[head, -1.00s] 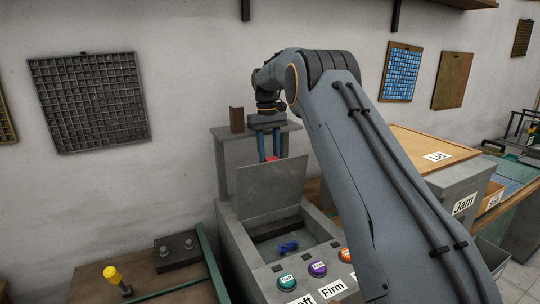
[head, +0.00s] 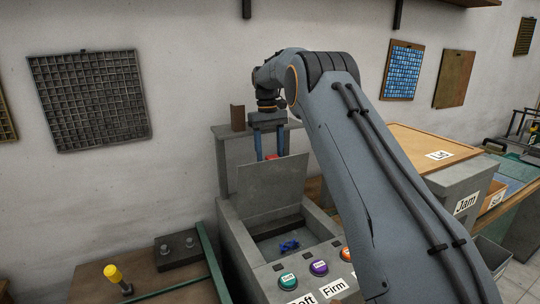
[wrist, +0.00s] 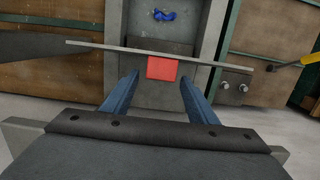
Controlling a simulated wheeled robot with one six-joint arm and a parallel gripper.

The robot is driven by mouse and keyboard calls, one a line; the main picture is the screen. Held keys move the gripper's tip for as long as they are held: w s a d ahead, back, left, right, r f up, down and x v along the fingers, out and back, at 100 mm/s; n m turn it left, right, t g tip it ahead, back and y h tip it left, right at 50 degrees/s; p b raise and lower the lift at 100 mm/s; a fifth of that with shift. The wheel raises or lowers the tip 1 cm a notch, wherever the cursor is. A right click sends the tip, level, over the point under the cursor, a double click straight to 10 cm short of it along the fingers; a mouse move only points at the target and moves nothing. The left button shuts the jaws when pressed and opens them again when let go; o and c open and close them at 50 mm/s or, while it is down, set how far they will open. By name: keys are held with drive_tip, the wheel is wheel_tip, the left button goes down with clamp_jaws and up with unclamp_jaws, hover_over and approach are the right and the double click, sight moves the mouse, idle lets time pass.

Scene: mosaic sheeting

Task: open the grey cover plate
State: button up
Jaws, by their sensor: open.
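The grey cover plate (head: 271,190) stands raised, nearly upright and leaning a little back, over the open box of the grey machine (head: 240,248). In the wrist view the plate (wrist: 110,47) shows edge-on, with a red block (wrist: 161,68) at its edge. My gripper (head: 271,157) is open behind the plate's top edge. In the wrist view its two blue fingers (wrist: 159,82) are spread on either side of the red block, apart from it. A small blue object (head: 289,246) lies in the opened box.
Labelled push buttons, one green (head: 287,281) and one purple (head: 319,268), line the machine's front. A yellow-topped lever (head: 113,273) stands on the left bench. Grey bins and a wooden lid (head: 430,148) are at right.

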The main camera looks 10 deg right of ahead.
sight(269, 132)
drive_tip(key=shift+w+a+r+b, duration=0.15)
drive_tip(key=shift+r+b, duration=0.5)
drive_tip(key=shift+r, duration=1.2)
drive_tip(key=shift+w+d+r+b, duration=0.1)
drive_tip(key=shift+w+r+b, duration=0.35)
drive_tip(key=shift+r, duration=1.35)
drive_tip(key=shift+s, duration=0.2)
